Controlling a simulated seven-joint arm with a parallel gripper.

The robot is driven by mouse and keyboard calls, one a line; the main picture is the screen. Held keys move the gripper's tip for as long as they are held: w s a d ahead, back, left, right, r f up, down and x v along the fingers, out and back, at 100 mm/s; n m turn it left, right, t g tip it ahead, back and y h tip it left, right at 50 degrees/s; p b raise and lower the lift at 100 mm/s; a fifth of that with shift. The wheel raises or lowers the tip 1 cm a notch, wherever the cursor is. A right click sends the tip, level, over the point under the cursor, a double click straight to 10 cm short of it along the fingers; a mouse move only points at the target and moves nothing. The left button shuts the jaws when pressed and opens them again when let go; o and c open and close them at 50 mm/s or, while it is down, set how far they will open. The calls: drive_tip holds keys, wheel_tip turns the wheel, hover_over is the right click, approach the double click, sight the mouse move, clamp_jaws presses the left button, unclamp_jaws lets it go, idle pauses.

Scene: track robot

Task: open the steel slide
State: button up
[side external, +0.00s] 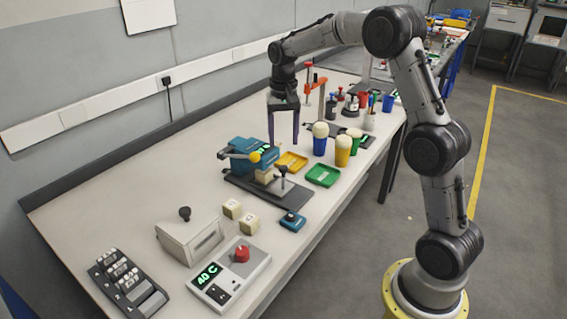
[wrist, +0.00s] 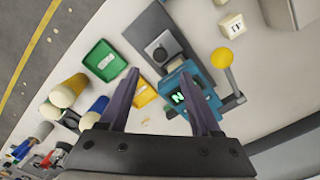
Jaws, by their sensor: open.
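I cannot tell for sure which part is the steel slide. A pale grey box (side external: 190,238) with a black knob on top stands at the near left of the bench. A blue device (side external: 252,153) with a yellow ball lever (side external: 254,157) sits on a dark base plate (side external: 243,184). A black-knobbed part (side external: 283,171) stands on that plate; the wrist view shows the knob on a grey block (wrist: 160,48). My gripper (side external: 284,142) is open and empty, pointing down above the bench behind the blue device. The wrist view shows its two fingers (wrist: 160,76) apart.
A yellow tray (side external: 291,162) and green tray (side external: 323,175) lie right of the device. Blue (side external: 320,145) and yellow (side external: 343,150) cups hold pale balls. Cream blocks (side external: 233,209), a control box (side external: 230,273) and a keypad unit (side external: 128,283) occupy the near end.

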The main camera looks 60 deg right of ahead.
sight(284, 167)
wheel_tip(284, 167, down, 9)
drive_tip(key=shift+r, duration=0.15)
drive_tip(key=shift+c, duration=0.2)
clamp_jaws()
drive_tip(key=shift+r, duration=0.1)
idle(1.2)
